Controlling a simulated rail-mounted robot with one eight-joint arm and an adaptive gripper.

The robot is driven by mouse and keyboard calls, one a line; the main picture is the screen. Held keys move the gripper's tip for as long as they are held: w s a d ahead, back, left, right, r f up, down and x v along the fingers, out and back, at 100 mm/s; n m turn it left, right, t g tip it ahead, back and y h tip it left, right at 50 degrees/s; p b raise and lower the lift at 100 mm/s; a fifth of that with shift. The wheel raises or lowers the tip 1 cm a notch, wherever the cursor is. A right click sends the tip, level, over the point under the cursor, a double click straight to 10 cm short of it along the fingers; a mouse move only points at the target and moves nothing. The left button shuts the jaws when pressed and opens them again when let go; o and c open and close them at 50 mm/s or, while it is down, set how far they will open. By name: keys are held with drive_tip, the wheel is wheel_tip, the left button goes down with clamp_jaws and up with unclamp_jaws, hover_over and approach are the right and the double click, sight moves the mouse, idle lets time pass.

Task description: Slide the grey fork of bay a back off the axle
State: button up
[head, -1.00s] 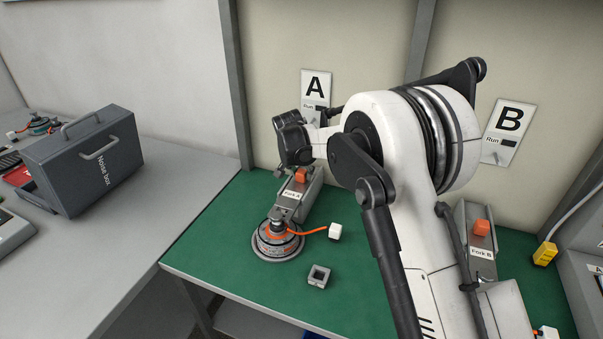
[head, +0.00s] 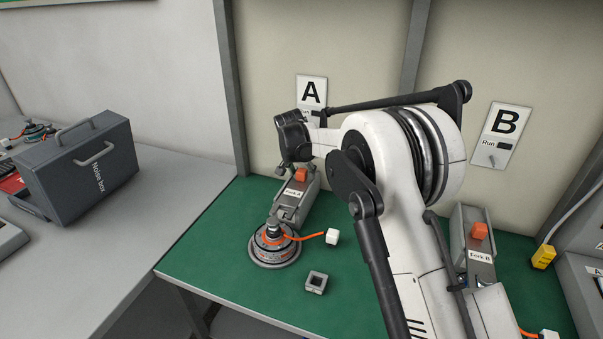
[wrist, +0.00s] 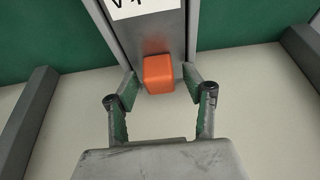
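The grey fork of bay A (head: 290,208) lies in its slide below the A sign, with an orange block (head: 301,175) as its handle. Its front end is at or close to the axle of the round hub motor (head: 274,247); I cannot tell whether it still touches. My gripper (head: 291,170) is behind the orange block in the head view, pointing down. In the wrist view my gripper (wrist: 158,72) is open, its fingertips on either side of the orange block (wrist: 159,73), with a small gap showing on each side.
An orange cable runs from the hub to a white connector (head: 332,236). A small grey square block (head: 316,282) lies on the green bench (head: 215,240). Bay B's fork with its orange handle (head: 480,230) is at right. The bench left of the hub is clear.

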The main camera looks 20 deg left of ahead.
sight(297, 187)
drive_tip(key=v, duration=1.2)
